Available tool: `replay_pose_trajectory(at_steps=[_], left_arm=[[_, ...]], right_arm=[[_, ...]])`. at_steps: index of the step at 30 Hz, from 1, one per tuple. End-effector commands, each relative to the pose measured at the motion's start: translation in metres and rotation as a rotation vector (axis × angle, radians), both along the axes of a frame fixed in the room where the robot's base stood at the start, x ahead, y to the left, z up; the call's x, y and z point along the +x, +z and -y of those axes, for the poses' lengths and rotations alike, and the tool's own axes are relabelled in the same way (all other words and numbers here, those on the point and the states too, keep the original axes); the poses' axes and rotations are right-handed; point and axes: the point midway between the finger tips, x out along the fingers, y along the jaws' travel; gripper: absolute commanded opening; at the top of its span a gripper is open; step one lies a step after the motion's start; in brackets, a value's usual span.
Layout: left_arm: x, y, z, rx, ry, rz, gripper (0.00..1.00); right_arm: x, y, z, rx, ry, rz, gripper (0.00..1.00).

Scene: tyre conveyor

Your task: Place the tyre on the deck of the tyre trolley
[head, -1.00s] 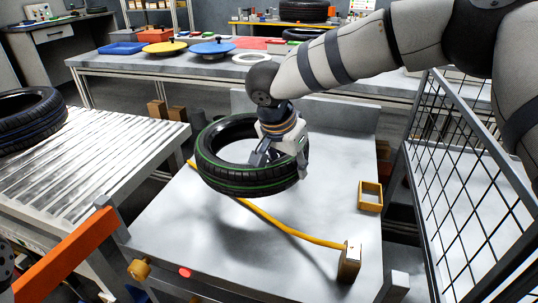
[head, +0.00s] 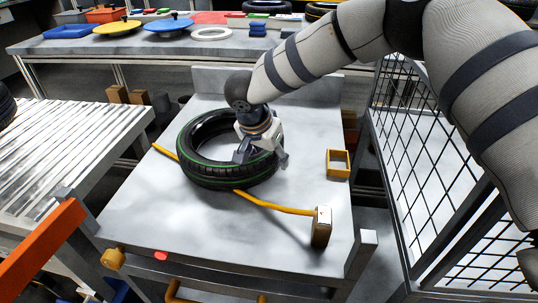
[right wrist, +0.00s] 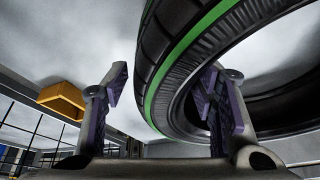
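The black tyre with a green stripe (head: 230,170) lies on the pale grey deck of the tyre trolley (head: 270,235), left of its middle. My right gripper (head: 262,155) is at the tyre's right side, with its fingers astride the tyre wall. In the right wrist view, the gripper (right wrist: 160,95) is open. One finger is outside the tyre (right wrist: 185,60) with a visible gap to the tread, and the other is inside the ring. My left gripper is not in view.
A yellow square frame (head: 339,163) lies to the right. A roller conveyor (head: 60,150) stands left, a mesh cage (head: 420,170) right, a table (head: 120,45) behind.

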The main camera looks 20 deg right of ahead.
Motion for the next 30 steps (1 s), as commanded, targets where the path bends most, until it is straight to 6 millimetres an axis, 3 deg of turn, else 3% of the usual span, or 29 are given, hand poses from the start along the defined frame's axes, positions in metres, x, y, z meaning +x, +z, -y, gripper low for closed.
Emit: replay_pose_trajectory(at_steps=[8,11,15,21,30], left_arm=[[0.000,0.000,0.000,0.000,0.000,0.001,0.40],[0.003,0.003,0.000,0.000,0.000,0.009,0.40],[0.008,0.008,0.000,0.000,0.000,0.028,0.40],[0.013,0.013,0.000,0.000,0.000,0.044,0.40],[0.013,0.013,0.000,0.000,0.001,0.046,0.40]], right_arm=[[0.000,0.002,0.000,0.001,0.000,0.001,0.54],[-0.003,0.018,-0.005,0.001,0.001,0.004,0.54],[-0.011,0.056,-0.017,0.001,0.001,0.008,0.54],[-0.023,0.098,-0.032,0.001,0.001,0.004,0.54],[-0.028,0.111,-0.037,-0.001,0.000,-0.003,0.54]])
